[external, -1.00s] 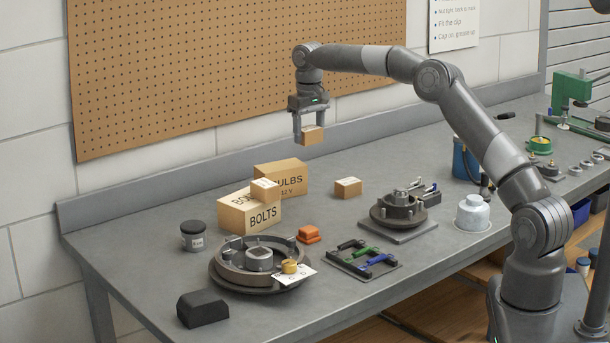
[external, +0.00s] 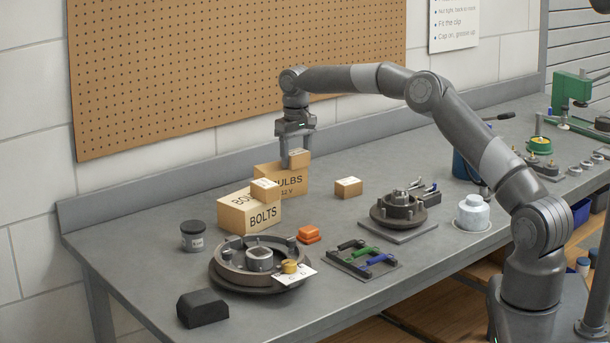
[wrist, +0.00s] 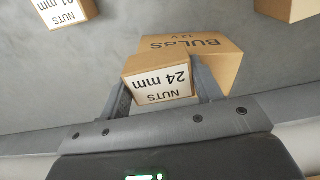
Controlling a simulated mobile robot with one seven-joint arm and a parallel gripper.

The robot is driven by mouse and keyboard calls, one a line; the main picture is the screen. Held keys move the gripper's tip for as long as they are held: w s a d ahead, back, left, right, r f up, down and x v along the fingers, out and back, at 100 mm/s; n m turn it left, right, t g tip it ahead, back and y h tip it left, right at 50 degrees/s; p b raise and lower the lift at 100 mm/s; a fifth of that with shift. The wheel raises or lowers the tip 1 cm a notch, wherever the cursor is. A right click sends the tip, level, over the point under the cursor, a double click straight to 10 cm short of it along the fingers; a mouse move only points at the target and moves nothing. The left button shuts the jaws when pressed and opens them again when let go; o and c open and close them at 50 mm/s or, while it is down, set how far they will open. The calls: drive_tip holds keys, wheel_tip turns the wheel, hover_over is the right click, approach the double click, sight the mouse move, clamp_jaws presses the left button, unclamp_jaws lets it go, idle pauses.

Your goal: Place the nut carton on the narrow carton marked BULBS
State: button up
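My gripper (external: 297,160) points down at the right end of the narrow tan carton marked BULBS (external: 291,184), which stands at the back of the bench. The gripper is shut on a small tan nut carton (external: 301,157). In the wrist view, this nut carton (wrist: 160,80) sits between the fingers, its white label reading NUTS 24 mm. The BULBS carton (wrist: 215,50) shows just behind and below it. The nut carton is level with the BULBS carton's top; I cannot tell whether they touch. My gripper hides part of both.
A wider BOLTS carton (external: 240,217) stands in front of BULBS with a small carton (external: 265,190) on it. Another small carton (external: 348,187) lies to the right.

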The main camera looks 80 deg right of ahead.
sight(296, 152)
drive_tip(key=o, duration=0.5)
drive_tip(key=shift+c, duration=0.2)
wheel_tip(296, 152, up, 12)
drive_tip(key=shift+a+r, duration=0.15)
drive_tip(key=shift+r, duration=0.05)
